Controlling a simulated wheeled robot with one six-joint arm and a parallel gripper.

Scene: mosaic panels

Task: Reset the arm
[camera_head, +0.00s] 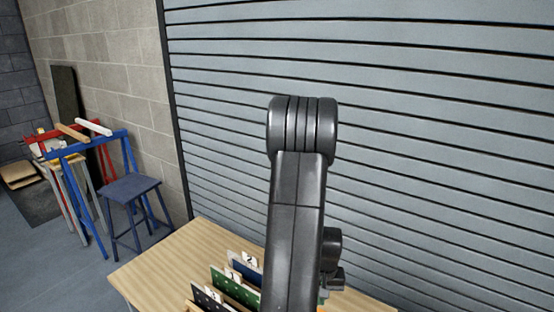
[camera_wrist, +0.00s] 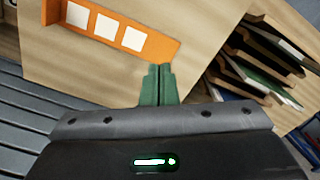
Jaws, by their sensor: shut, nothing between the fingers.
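My gripper (camera_wrist: 158,84) shows in the wrist view as two green fingers pressed together with nothing between them. It is above the wooden table, just below an orange strip in that picture. In the head view my dark arm rises in front of the table, and my gripper is not visible there. The arm hides part of the table top.
The wooden table (camera_head: 165,262) holds several panels (camera_head: 237,280) in a rack, also right in the wrist view (camera_wrist: 262,62). An orange strip (camera_wrist: 160,46) with three white squares lies on it. A blue stool (camera_head: 130,188) and sawhorses (camera_head: 85,150) stand left. A grey shutter (camera_head: 430,120) is behind.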

